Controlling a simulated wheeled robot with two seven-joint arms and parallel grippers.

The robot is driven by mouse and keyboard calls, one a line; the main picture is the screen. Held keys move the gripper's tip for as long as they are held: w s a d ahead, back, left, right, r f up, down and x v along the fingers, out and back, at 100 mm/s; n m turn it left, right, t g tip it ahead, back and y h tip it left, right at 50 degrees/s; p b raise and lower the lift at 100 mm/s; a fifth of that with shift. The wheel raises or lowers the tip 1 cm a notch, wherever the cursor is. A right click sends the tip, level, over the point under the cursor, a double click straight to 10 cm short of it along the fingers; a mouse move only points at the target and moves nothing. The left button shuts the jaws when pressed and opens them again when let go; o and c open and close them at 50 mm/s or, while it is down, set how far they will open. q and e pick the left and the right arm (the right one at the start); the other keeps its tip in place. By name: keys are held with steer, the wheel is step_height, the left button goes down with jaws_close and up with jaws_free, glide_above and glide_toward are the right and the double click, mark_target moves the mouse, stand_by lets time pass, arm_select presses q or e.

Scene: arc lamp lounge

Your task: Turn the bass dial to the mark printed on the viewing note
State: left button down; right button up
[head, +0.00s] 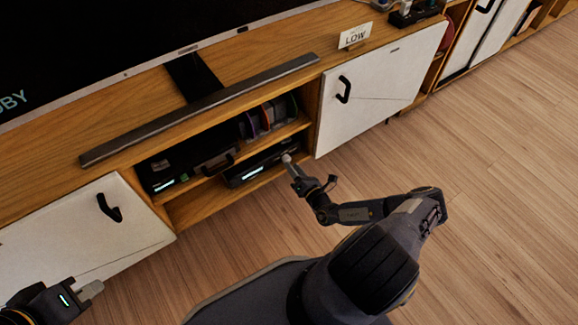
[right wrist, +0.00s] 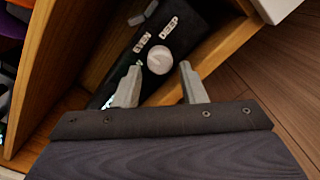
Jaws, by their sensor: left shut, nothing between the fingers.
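The viewing note (head: 355,37) is a small white card reading "LOW"; it stands on the cabinet top at the upper right. A pale round dial (right wrist: 160,61) sits on the front of a black unit (head: 250,172) in the lower shelf. Two small white labels (right wrist: 142,42) are beside the dial, too small to read surely. My right gripper (right wrist: 158,84) is open, its fingertips either side of and just short of the dial, with nothing between them. In the head view it is at the unit's right end. My left gripper (head: 91,289) is shut and empty at the lower left.
A wooden cabinet with white doors (head: 375,90) runs across the view. Another black unit (head: 185,165) is on the shelf above, near coloured upright items (head: 262,118). A soundbar (head: 200,110) and a television (head: 110,40) are on top. The wooden floor (head: 480,200) is clear.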

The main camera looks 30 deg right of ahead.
mark_target(286, 159)
steer(key=w, duration=0.2)
steer(key=shift+w+b, duration=0.3)
steer(key=c, duration=0.7)
steer(key=shift+r, duration=0.1)
